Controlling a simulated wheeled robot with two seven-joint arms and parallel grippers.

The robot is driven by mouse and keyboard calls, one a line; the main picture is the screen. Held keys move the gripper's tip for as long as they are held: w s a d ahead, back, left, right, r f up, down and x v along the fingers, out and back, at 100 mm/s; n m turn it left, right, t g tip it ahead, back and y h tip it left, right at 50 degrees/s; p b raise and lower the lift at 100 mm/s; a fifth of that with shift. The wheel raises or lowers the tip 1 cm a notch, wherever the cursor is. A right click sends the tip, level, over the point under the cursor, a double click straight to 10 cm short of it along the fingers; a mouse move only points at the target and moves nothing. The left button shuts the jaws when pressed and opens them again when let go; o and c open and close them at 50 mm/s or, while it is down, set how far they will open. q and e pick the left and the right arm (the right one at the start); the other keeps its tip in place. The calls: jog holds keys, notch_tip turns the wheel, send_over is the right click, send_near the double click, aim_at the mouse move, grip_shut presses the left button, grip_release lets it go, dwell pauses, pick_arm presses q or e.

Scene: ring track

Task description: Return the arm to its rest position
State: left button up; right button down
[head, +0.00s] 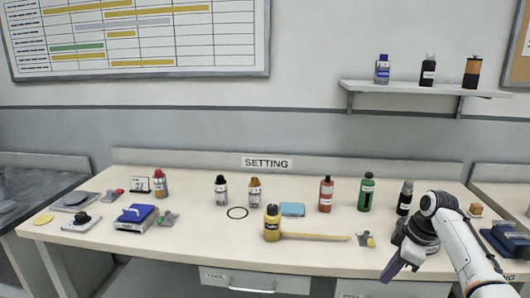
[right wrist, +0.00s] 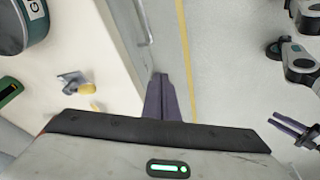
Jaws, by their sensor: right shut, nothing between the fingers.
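My right gripper (head: 390,273) is at the right front of the table in the head view, pointing down and left. Its purple fingers are together and empty. In the right wrist view the same fingers (right wrist: 160,97) show closed over the table's front edge and the floor. What looks like my left gripper (right wrist: 290,126) is at the right of the right wrist view, over the floor and apart from the table. The left arm does not show in the head view.
A dark bottle (head: 405,198) stands close to my right arm. A drawer handle (right wrist: 142,22) juts out in front. Floor beyond is clear.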

jog(key=s+a+f+m+t+h, duration=0.1)
jog(key=s+a+f+m+t, duration=0.15)
jog(key=s+f, duration=0.7)
jog(key=s+a+f+m+t+h, duration=0.1)
jog(key=s+a+f+m, duration=0.3)
jog(key=f, duration=1)
jog(key=s+a+r+m+t+y, duration=0.1)
jog(key=s+a, duration=0.3)
jog(key=s, duration=0.7)
jog(key=s+a+r+m+t+y, duration=0.1)
jog(key=s+a, duration=0.3)
jog(key=s, duration=0.7)
jog(key=shift+s+a+r+m+t, duration=0.3)
jog(key=shift+a+r+m+t, duration=0.2)
jog(key=shift+m, duration=0.35)
